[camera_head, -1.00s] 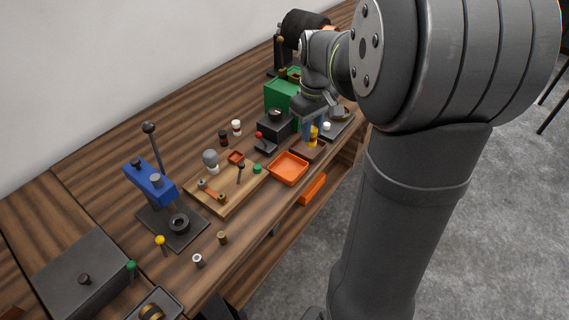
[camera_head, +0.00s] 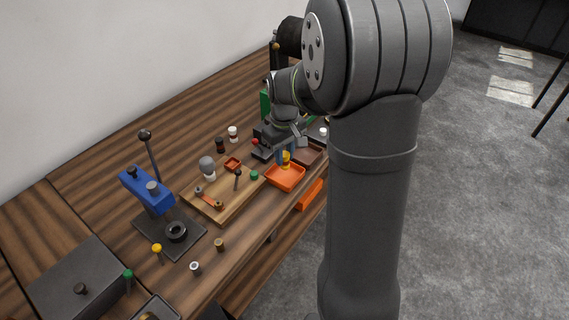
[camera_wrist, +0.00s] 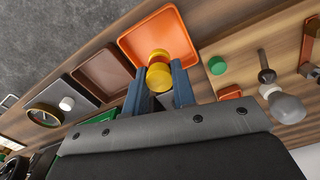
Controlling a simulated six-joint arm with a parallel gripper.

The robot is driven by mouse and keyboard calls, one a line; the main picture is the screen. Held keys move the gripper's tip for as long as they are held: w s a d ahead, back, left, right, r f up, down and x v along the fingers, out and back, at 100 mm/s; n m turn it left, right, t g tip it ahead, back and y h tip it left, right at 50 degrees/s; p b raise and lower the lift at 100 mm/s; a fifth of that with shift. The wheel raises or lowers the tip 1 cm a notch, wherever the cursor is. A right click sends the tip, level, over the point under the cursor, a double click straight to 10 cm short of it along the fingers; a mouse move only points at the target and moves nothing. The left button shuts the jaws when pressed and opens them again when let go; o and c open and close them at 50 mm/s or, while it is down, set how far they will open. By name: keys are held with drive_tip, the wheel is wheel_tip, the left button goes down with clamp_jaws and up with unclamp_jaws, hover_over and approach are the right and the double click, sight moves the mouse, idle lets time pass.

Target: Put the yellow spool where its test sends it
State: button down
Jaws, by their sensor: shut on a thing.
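The yellow spool (camera_head: 286,157) is held between the blue fingers of my gripper (camera_head: 284,154). In the wrist view the spool (camera_wrist: 159,73) has a yellow end and a darker band, and my gripper's fingers (camera_wrist: 159,86) are shut on its sides. The spool appears over the orange tray (camera_head: 283,184), near its back edge in the head view; the orange tray also shows in the wrist view (camera_wrist: 150,36). I cannot tell how high the spool hangs above it. The tray's visible floor looks empty.
A brown tray (camera_wrist: 103,74) lies beside the orange one. A wooden board (camera_head: 220,208) with small parts and a grey-topped knob (camera_head: 207,165) stands on the other side. A blue lever press (camera_head: 148,190) is farther left. A red-knobbed box stands close behind my gripper.

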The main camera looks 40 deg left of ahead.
sight(285, 164)
drive_tip(key=shift+f, duration=2)
drive_tip(key=shift+f, duration=0.1)
drive_tip(key=c, duration=1.2)
unclamp_jaws()
wheel_tip(285, 164, up, 12)
drive_tip(key=shift+r, duration=0.15)
